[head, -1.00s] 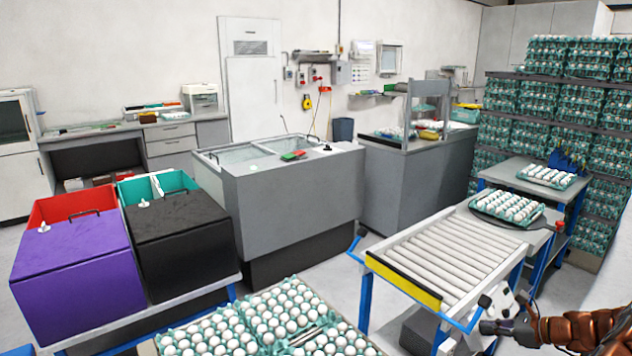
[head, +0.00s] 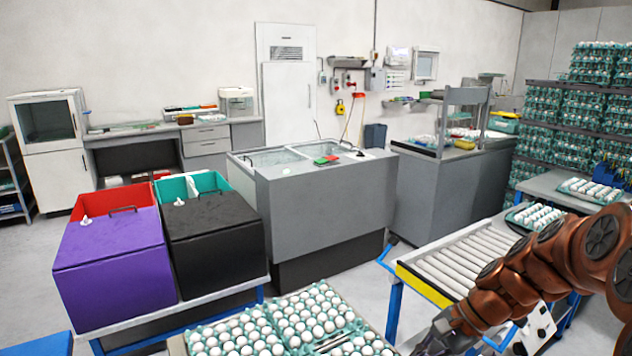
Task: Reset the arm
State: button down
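My arm comes in from the right edge in the head view, and its brown links cover part of the roller conveyor cart. The grey end of the arm, where my gripper (head: 438,336) is, points down and left at the bottom edge. Its fingers are not clear, so I cannot tell whether it is open or shut. No egg or tray shows held in it. The egg trays (head: 262,343) full of white eggs are at the bottom centre, left of the arm's end.
The roller conveyor cart (head: 455,264) stands behind the arm, with egg trays beyond it. A purple bin (head: 112,262) and a black bin (head: 215,243) stand at left. A grey washing unit (head: 325,208) is in the middle. Stacked trays (head: 560,105) fill the right-hand shelves. Floor is open at far left.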

jog(key=s+n+g+h, duration=0.2)
jog(key=s+n+h, duration=0.5)
jog(key=s, duration=1.8)
jog(key=shift+a+r+n+h, duration=0.3)
jog(key=shift+n, duration=1.8)
jog(key=shift+s, duration=0.1)
